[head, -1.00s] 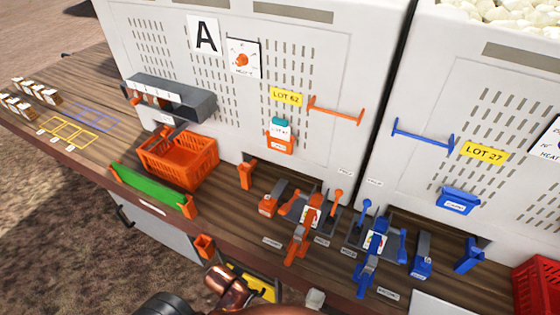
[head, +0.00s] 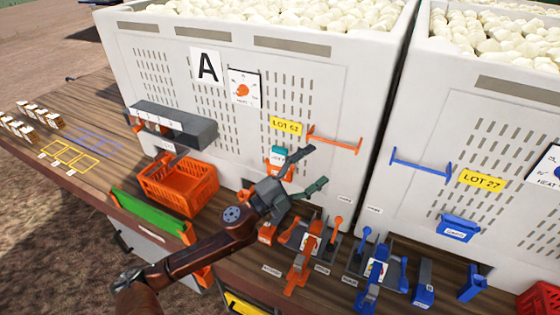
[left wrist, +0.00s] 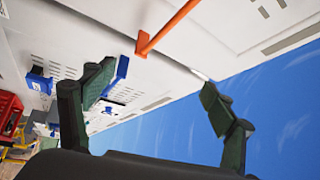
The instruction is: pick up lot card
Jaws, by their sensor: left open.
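The lot card (head: 278,150) shows its teal top in an orange holder (head: 274,168) on the front of bin A, below the yellow LOT 62 sign. Its lower part is partly covered by my left gripper. My left gripper (head: 314,167) is open and empty, just in front and to the right of the holder, with its fingers spread toward the right. In the left wrist view the open fingers (left wrist: 155,78) have nothing between them that they grip, and I cannot make out the lot card there. My right gripper is not in view.
An orange bar handle (head: 335,140) sticks out right of the card; it also crosses the left wrist view (left wrist: 165,28). Orange levers (head: 302,260) and blue levers (head: 375,270) stand on the bench below. An orange crate (head: 180,190) is left.

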